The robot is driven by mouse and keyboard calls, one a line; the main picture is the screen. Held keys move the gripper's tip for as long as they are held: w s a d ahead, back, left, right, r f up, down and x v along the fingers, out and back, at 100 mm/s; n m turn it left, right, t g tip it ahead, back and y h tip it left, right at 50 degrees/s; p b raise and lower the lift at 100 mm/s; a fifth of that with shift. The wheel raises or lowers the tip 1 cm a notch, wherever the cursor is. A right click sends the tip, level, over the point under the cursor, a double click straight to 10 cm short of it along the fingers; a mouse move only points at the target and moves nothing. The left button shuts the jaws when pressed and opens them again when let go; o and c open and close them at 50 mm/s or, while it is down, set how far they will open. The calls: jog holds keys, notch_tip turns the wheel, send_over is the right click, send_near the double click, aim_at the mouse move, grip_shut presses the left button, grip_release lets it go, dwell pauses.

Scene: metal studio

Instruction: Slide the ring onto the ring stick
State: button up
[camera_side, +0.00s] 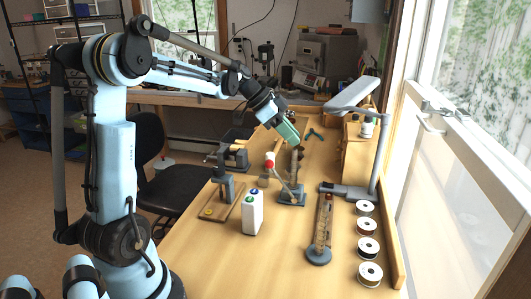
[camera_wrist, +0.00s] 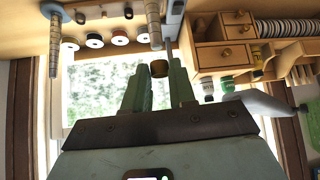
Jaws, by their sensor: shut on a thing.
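My gripper (camera_side: 295,143) points down and to the right above the bench in the side view. Its green fingers (camera_wrist: 159,72) are shut on a small brass-coloured ring (camera_wrist: 159,68), held at the fingertips in the wrist view. I cannot make out the ring in the side view. The ring stick (camera_side: 325,222), a tapered upright rod with markings on a round dark base, stands nearer the camera and to the right of my gripper. It seems to be the banded rod (camera_wrist: 54,48) at the left of the wrist view. The ring is well apart from it.
A teal-based stand (camera_side: 291,198) is below my gripper, by a red-topped item (camera_side: 269,161). A white bottle (camera_side: 253,213) stands left of the ring stick. Several spools (camera_side: 370,274) line the right edge, near a grey lamp (camera_side: 378,150). The bench front (camera_side: 262,268) is clear.

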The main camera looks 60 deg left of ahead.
jog(key=shift+d, duration=0.1)
jog(key=s+d+r, duration=0.2)
jog(key=d, duration=0.8)
send_over(322, 231)
jog(key=a, duration=0.2)
jog(key=shift+s+d+f, duration=0.15)
jog(key=shift+f, duration=0.8)
jog(key=shift+s+d+f, duration=0.1)
jog(key=shift+s+f, duration=0.05)
jog(key=shift+f, duration=0.75)
jog(key=shift+f, duration=1.65)
jog(key=o, duration=0.9)
jog(key=shift+o, duration=0.2)
